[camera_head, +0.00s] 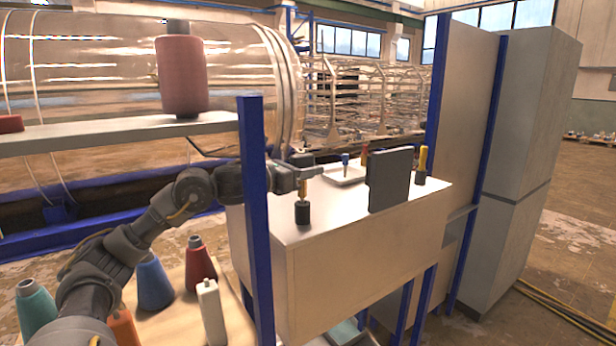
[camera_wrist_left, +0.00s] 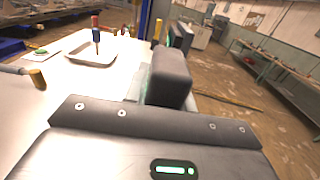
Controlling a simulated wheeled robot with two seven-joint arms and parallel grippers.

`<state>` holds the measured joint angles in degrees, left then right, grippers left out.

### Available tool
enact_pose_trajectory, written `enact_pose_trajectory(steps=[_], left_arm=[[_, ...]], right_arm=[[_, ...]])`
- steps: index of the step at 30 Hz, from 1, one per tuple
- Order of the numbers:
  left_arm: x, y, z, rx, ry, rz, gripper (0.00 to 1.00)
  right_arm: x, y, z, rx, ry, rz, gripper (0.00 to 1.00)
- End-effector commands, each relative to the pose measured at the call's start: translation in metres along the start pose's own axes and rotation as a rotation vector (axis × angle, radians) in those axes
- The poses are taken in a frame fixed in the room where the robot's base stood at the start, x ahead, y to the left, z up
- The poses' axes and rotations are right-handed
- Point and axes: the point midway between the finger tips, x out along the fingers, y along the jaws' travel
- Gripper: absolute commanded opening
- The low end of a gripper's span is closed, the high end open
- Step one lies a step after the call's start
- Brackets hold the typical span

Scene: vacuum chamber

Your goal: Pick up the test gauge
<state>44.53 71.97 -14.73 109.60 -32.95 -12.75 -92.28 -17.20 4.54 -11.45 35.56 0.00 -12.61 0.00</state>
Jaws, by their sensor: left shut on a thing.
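The test gauge appears to be the upright piece with a yellow upper part and a black lower cylinder (camera_head: 302,212), near the left end of the white worktop (camera_head: 345,222). My left gripper (camera_head: 302,173) is shut on its top from the left side. I cannot tell whether its base still touches the worktop. In the left wrist view a dark block (camera_wrist_left: 170,78), likely my finger, fills the middle and hides the grip. My right gripper is not in view.
A dark upright panel (camera_head: 390,180) and another yellow-and-black piece (camera_head: 421,166) stand to the right. Behind is a white tray (camera_head: 344,175) with a blue-handled tool (camera_head: 345,159). A blue post (camera_head: 255,220) rises close beside my arm. Several coloured cones (camera_head: 153,283) stand at lower left.

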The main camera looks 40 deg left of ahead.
Motion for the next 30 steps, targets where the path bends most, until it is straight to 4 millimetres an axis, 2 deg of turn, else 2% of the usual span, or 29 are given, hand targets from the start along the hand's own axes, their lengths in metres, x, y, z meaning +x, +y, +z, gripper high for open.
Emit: enact_pose_trajectory(steps=[1, 6, 12, 13, 22, 27, 30], left_arm=[[0.000, 0.000, 0.009, 0.001, -0.007, 0.000, 0.00], [0.000, 0.000, 0.030, 0.000, -0.006, 0.000, 0.00], [0.000, 0.000, 0.055, -0.001, -0.006, 0.000, 0.00], [0.000, 0.004, 0.054, -0.002, -0.002, 0.002, 0.00], [-0.001, 0.080, 0.052, -0.007, -0.003, 0.006, 0.00], [0.000, 0.127, 0.054, -0.007, -0.004, 0.003, 0.00], [0.000, 0.146, 0.055, -0.004, -0.004, 0.002, 0.00]], right_arm=[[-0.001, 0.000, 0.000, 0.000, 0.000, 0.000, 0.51], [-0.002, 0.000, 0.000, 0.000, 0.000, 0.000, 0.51], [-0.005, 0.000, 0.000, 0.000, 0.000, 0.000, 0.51], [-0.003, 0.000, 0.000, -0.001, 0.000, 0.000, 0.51], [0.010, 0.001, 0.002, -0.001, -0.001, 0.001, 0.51], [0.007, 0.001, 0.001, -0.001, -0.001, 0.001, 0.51], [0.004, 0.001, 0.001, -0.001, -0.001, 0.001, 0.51]])
